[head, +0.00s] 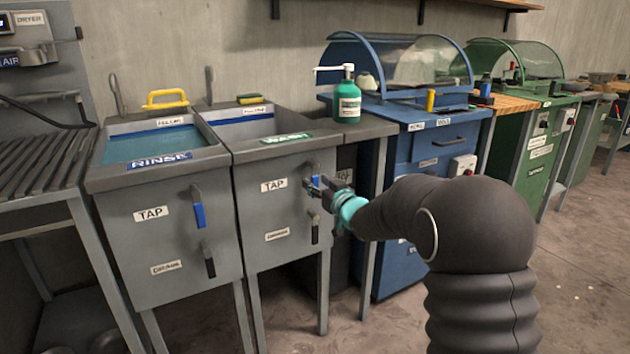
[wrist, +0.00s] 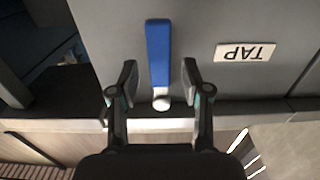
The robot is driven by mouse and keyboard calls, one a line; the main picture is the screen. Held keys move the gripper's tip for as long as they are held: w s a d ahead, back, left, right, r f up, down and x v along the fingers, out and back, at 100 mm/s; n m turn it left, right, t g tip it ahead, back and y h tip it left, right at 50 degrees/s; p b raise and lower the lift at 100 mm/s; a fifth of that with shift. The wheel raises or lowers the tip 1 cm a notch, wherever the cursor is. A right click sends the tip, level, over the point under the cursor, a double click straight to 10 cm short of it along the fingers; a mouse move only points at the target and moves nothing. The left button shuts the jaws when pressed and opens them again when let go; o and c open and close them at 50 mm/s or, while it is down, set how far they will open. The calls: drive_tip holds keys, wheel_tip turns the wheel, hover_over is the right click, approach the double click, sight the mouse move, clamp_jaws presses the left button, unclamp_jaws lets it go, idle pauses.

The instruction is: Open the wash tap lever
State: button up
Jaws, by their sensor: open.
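The wash tap lever is a blue handle with a pale round pivot. In the wrist view the lever (wrist: 158,50) stands upright in the picture, its pivot end nearest me. The TAP label (wrist: 245,52) beside it is upside down there, so the lever hangs down from its pivot. My gripper (wrist: 160,78) is open, with one finger on each side of the lever and a visible gap on both sides. In the head view my gripper (head: 322,188) is at the front of the wash sink (head: 270,215) and hides most of the lever.
A black-handled drain lever (head: 315,229) hangs just below my gripper. The rinse sink (head: 165,230), with its own blue tap lever (head: 198,207), is to the left. A green soap bottle (head: 347,100) stands above on the counter. A blue cabinet (head: 420,165) is on the right.

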drive_tip(key=shift+x, duration=0.85)
clamp_jaws()
